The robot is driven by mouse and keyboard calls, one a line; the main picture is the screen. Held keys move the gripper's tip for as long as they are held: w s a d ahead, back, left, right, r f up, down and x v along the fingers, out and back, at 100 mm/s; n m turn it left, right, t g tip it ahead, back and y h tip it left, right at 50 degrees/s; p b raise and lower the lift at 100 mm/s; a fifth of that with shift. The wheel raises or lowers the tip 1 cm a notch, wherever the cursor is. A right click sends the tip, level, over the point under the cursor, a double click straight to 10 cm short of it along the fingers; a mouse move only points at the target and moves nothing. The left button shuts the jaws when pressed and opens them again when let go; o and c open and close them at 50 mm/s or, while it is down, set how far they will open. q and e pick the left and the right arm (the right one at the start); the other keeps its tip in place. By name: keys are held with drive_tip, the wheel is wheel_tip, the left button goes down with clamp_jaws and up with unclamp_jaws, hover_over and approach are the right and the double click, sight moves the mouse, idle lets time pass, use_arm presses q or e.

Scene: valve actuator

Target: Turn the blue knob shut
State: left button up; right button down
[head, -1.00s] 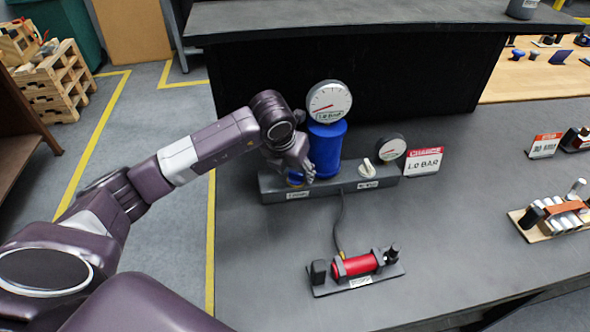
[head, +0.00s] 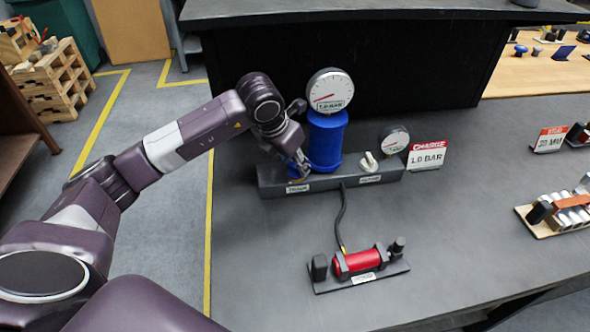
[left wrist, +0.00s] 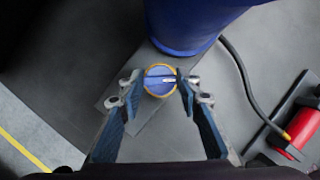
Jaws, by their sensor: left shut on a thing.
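The blue knob (left wrist: 160,80), with a yellow rim and a pale mark across it, sits on the left end of the grey base block (head: 334,181). My left gripper (left wrist: 159,83) is shut on the knob, one finger on each side of it in the left wrist view. In the head view my left gripper (head: 301,172) reaches down at the base block beside the blue cylinder (head: 327,143), and the knob is mostly hidden by the fingers. A round gauge (head: 330,91) tops the cylinder. My right gripper is out of view.
A white knob (head: 369,161), a small gauge (head: 394,139) and a sign reading 1.0 bar (head: 427,155) stand to the right. A black hose (head: 341,218) runs forward to a red pump (head: 357,263). The bench top (head: 460,245) is clear right of the pump.

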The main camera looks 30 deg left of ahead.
use_arm(q)
drive_tip(key=m+b, duration=0.1)
drive_tip(key=m+h+b, duration=0.1)
drive_tip(key=m+b, duration=0.1)
drive_tip(key=shift+w+a+f+m, duration=0.1)
drive_tip(key=shift+w+a+m, duration=0.1)
drive_tip(key=shift+m, duration=0.1)
drive_tip(key=shift+m+g+h+b, duration=0.5)
drive_tip(key=shift+m+h+b, duration=0.15)
drive_tip(key=shift+m, duration=0.55)
drive_tip(key=shift+r+m+g+h+b, duration=0.2)
drive_tip(key=shift+m+g+h+b, duration=0.15)
drive_tip(key=shift+m, duration=0.75)
drive_tip(key=o, duration=1.2)
drive_tip(key=shift+c, duration=0.2)
drive_tip(key=v, duration=1.2)
